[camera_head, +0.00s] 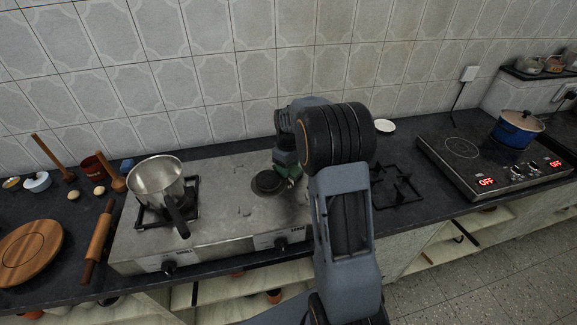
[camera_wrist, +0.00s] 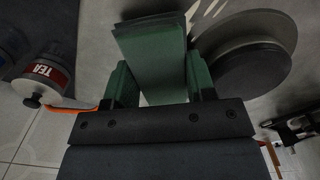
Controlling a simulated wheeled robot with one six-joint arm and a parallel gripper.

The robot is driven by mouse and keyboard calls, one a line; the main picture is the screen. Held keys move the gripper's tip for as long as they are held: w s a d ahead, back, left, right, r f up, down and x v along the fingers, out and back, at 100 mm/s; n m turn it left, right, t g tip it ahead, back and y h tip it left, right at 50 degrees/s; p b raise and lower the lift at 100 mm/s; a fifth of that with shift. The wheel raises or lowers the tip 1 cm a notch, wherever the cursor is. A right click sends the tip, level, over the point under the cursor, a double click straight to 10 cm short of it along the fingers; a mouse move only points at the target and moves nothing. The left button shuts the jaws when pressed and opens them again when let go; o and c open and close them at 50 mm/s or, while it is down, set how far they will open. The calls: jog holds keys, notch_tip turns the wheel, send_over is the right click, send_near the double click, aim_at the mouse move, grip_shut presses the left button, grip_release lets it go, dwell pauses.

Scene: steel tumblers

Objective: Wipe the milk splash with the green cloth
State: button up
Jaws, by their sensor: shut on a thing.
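My gripper (camera_wrist: 160,88) is shut on the green cloth (camera_wrist: 152,45), a folded block that sticks out beyond the fingers in the wrist view. In the head view, my gripper (camera_head: 287,160) is over the middle of the steel stove, beside a dark round burner, with a bit of green cloth (camera_head: 291,171) showing under it. Small pale marks (camera_head: 243,211) lie on the steel left of the burner, and pale marks (camera_wrist: 208,10) also show past the cloth in the wrist view. I cannot tell for sure that these are the milk splash. My arm hides part of the stove.
A steel pot (camera_head: 157,182) stands on the stove's left burner, its handle toward the front. The dark round burner (camera_wrist: 250,55) is close right of the cloth. A TEA jar (camera_wrist: 50,72) is at left in the wrist view. An induction hob (camera_head: 462,150) carries a blue pot (camera_head: 517,130).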

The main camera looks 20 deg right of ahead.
aim_at(291, 174)
jog(key=shift+s+a+f+b, duration=0.1)
jog(key=shift+s+a+b, duration=0.1)
jog(key=shift+s, duration=0.7)
jog(key=shift+s+a+b, duration=0.15)
jog(key=shift+s, duration=0.75)
jog(key=shift+o, duration=0.2)
jog(key=shift+s+a, duration=0.25)
jog(key=shift+s, duration=0.95)
jog(key=shift+c, duration=0.6)
jog(key=shift+o, duration=0.3)
jog(key=shift+s+a, duration=0.15)
jog(key=shift+s, duration=0.4)
